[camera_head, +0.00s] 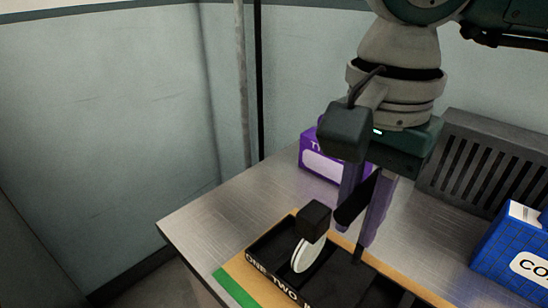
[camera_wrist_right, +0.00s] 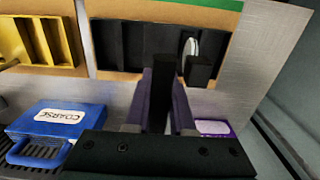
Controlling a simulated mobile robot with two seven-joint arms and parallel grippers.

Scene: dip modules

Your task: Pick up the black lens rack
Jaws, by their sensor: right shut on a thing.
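The black lens rack (camera_head: 325,286) lies in a wooden board at the table's front, with slots and white lettering starting "ONE TWO". It also shows in the right wrist view (camera_wrist_right: 120,45). A round white lens (camera_head: 307,254) with a black block-shaped grip (camera_head: 313,221) stands upright in it near the left end; the lens shows in the right wrist view (camera_wrist_right: 190,47). My right gripper (camera_head: 362,222) points down over the rack, its purple fingers shut on a black upright bar (camera_wrist_right: 165,85) that looks like the rack's handle.
A purple box (camera_head: 322,165) stands behind the gripper. A blue box labelled "COARSE" (camera_wrist_right: 62,118) stands at the right in the head view. A grey slatted holder (camera_head: 490,160) stands at the back. A yellow rack (camera_wrist_right: 40,42) lies beside the board. The table's left part is clear.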

